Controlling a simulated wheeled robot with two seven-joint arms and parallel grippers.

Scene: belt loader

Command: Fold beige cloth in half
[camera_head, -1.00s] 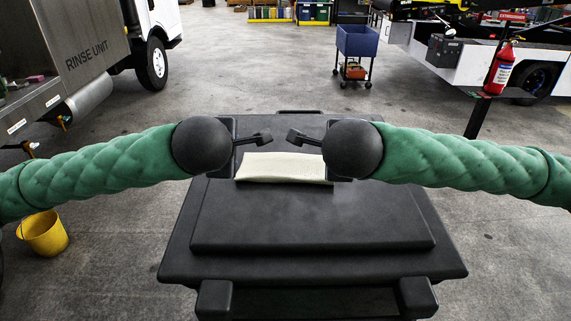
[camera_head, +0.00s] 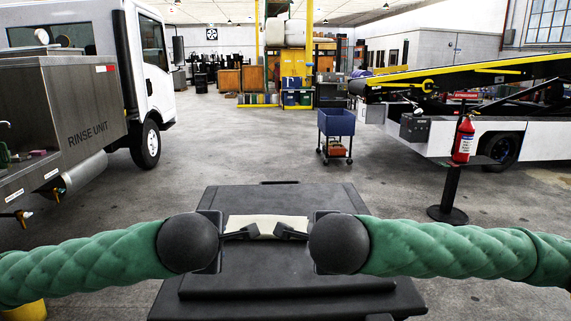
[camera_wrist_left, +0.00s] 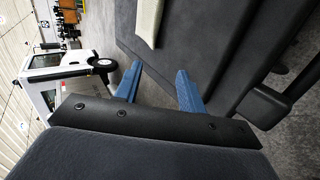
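The beige cloth (camera_head: 267,224) lies as a narrow pale strip on the black cart top (camera_head: 330,196). Whether it is one layer or folded is unclear. In the left wrist view the cloth (camera_wrist_left: 149,20) lies beyond the fingertips, apart from them. My left gripper (camera_head: 250,232) is at the cloth's near left in the head view; its blue fingers (camera_wrist_left: 156,70) are spread with nothing between them. My right gripper (camera_head: 281,230) is at the cloth's near right, and its finger gap is hidden. Both tips overlap the cloth in the head view; contact is unclear.
A blue wheeled cart (camera_head: 337,124) stands on the open floor ahead. The rinse truck (camera_head: 75,120) is at left. A red extinguisher (camera_head: 463,140) on a stand and a belt loader (camera_head: 440,85) are at right.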

